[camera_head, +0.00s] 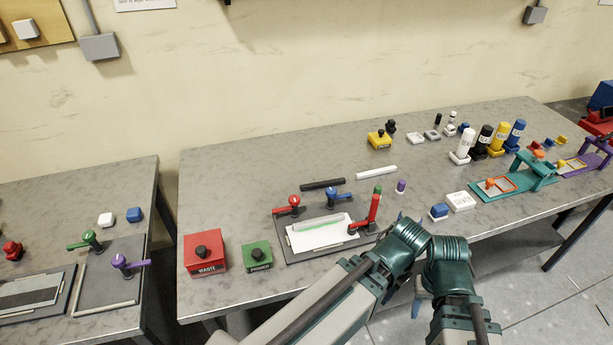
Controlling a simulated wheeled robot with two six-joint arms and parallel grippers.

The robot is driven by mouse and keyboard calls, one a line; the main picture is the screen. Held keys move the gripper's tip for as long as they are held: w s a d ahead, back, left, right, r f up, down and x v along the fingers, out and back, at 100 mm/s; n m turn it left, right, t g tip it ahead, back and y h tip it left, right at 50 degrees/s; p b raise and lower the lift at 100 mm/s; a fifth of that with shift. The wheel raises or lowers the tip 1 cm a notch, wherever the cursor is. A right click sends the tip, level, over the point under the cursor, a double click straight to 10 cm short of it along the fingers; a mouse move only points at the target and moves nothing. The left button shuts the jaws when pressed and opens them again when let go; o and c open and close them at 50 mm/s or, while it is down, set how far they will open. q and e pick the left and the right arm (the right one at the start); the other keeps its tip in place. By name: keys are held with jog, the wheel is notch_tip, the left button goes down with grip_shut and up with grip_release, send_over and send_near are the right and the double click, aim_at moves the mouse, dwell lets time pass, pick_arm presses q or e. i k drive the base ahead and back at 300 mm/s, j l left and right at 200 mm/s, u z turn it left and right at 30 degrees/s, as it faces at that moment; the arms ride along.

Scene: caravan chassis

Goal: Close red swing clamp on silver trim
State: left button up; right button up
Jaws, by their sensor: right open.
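A dark fixture plate (290,254) holds a white sheet (335,238) with a pale silver strip with a greenish edge (318,223) on it. A red swing clamp (293,202) stands at the plate's back left corner; its arm points left, away from the strip. A blue swing clamp (332,195) stands at the back, its arm pointing right. A red clamp with an upright handle (372,213) stands at the plate's right.
A red WASTE box (206,262) and a green box (257,263) stand left of the plate. A black bar (322,184) and a white bar (376,172) lie behind it. Bottles (483,140) and teal fixtures (520,178) fill the right. The table's back left is clear.

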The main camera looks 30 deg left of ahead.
aim_at(294, 201)
jog(key=u, duration=1.2)
